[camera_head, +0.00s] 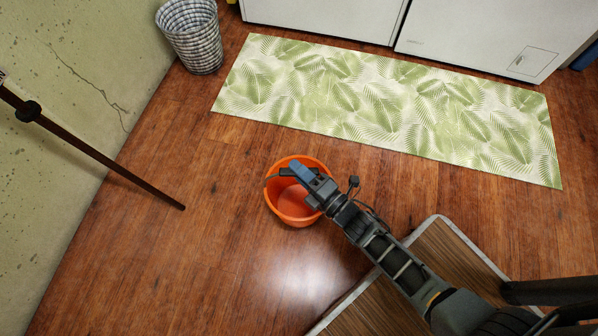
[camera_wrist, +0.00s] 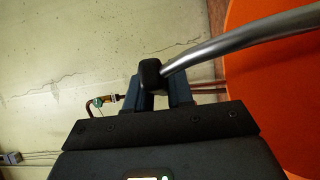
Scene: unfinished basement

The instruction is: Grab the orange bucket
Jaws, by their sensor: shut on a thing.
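The orange bucket (camera_head: 296,205) stands on the wooden floor in the middle of the head view, open at the top. In the wrist view its orange wall (camera_wrist: 275,85) fills the right side, with a grey metal handle (camera_wrist: 250,36) curving in front of it. The bucket's underside is hidden.
A green leaf-patterned mat (camera_head: 390,105) lies beyond the bucket, before white appliances (camera_head: 330,15). A checked basket (camera_head: 192,38) stands at the upper left. A dark pole (camera_head: 100,155) slants on the left. A wooden-topped surface (camera_head: 445,255) is at lower right.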

